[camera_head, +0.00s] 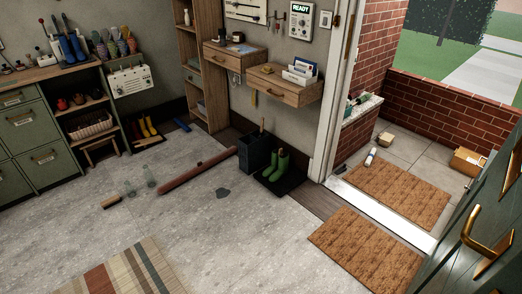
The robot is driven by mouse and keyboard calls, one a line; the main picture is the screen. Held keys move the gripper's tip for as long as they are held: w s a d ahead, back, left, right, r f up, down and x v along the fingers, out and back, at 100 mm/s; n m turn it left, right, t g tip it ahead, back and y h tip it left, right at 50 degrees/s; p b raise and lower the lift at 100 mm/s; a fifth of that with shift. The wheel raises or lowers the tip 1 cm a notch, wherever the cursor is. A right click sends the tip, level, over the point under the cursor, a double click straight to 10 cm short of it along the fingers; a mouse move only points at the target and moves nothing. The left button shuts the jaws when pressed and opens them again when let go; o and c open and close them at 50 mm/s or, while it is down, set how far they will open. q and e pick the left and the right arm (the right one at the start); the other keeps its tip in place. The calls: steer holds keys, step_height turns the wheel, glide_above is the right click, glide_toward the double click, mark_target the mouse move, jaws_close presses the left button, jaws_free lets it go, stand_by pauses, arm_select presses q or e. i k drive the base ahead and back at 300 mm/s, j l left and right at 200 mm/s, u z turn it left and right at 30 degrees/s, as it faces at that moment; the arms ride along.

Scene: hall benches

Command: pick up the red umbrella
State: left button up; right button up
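A long, thin dark-red thing (197,171) lies flat on the grey floor in the middle of the head view, slanting up to the right. It looks like the closed red umbrella, but it is too small to be sure. Its right end lies close to a dark square stand (257,153), which has a thin wooden piece sticking up from it. Neither of my grippers shows in this view.
Green boots (277,166) stand on a dark mat right of the stand. A small block (110,201) and clear glass-like items (150,178) are on the floor at left. A striped rug (125,270) lies in front. A door with a brass handle (487,232) stands at right.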

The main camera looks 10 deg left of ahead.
mark_target(353, 96)
steer(key=i+j+u, duration=0.1)
steer(key=i+j, duration=0.3)
steer(key=i+j+u, duration=0.1)
steer(key=i+j, duration=0.25)
steer(key=i, duration=0.25)
steer(key=i+l+u, duration=0.3)
steer(key=i, duration=0.3)
steer(key=i+l+u, duration=0.3)
steer(key=i+l, duration=0.2)
steer(key=i+l+u, duration=0.35)
steer(key=l+u, duration=0.15)
steer(key=l, duration=1.35)
steer(key=l+u, duration=0.5)
steer(key=l, duration=1.35)
